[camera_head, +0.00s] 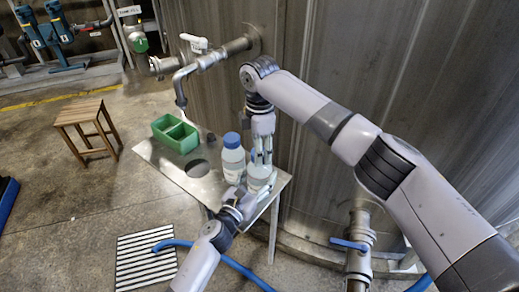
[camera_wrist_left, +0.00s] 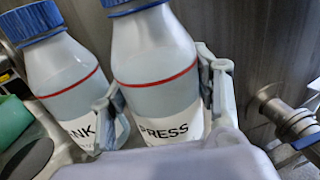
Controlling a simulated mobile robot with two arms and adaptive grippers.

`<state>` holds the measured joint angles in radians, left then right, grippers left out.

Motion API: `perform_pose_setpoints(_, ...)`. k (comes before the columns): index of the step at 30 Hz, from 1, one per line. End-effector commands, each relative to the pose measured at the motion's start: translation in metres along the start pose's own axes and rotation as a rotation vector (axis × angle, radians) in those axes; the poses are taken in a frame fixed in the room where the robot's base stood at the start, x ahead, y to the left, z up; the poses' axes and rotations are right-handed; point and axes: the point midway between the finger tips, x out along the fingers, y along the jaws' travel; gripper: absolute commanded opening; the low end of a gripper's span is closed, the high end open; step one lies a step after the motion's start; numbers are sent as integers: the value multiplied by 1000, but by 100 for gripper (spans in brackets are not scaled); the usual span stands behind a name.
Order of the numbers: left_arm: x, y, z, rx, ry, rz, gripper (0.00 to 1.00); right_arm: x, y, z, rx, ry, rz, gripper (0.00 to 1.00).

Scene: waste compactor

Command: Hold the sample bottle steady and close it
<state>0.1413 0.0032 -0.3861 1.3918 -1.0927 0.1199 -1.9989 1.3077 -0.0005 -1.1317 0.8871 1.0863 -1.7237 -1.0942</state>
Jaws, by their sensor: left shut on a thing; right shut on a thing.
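The sample bottle labelled PRESS (camera_wrist_left: 158,75) is upright, clear with a red line and a blue cap (camera_wrist_left: 133,6) at its top, cut by the picture's edge. In the head view the bottle (camera_head: 258,180) is near the table's right end. My left gripper (camera_head: 243,197) is shut around its lower body, a finger on each side (camera_wrist_left: 165,100). My right gripper (camera_head: 262,157) points down from above and is shut at the bottle's top. It hides the cap in the head view. A second blue-capped bottle (camera_head: 233,160) stands close on the left; its label is partly hidden (camera_wrist_left: 62,70).
The bottles are on a small metal table (camera_head: 160,158) against a large steel tank (camera_head: 345,60). A green divided box (camera_head: 175,133) is at the table's left, below a tap pipe (camera_head: 183,85). A wooden stool (camera_head: 85,125) and blue hose (camera_head: 235,266) are on the floor.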

Motion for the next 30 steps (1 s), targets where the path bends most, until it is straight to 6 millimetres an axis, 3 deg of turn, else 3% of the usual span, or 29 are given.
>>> perform_pose_setpoints(10, 0, 0, 0, 0, 1, 1, 0, 0, 0, 0, -1, 0, -1, 4)
perform_pose_setpoints(14, 0, 0, 0, 1, 1, 1, 0, 0, 0, -1, 38, 1, -2, 4)
perform_pose_setpoints(17, 0, 0, 0, 1, 1, 1, 0, 0, 0, -2, 177, 3, -2, 4)
perform_pose_setpoints(30, 0, 0, 0, 1, 1, 1, 0, 1, 0, -2, 1253, 5, -5, 4)
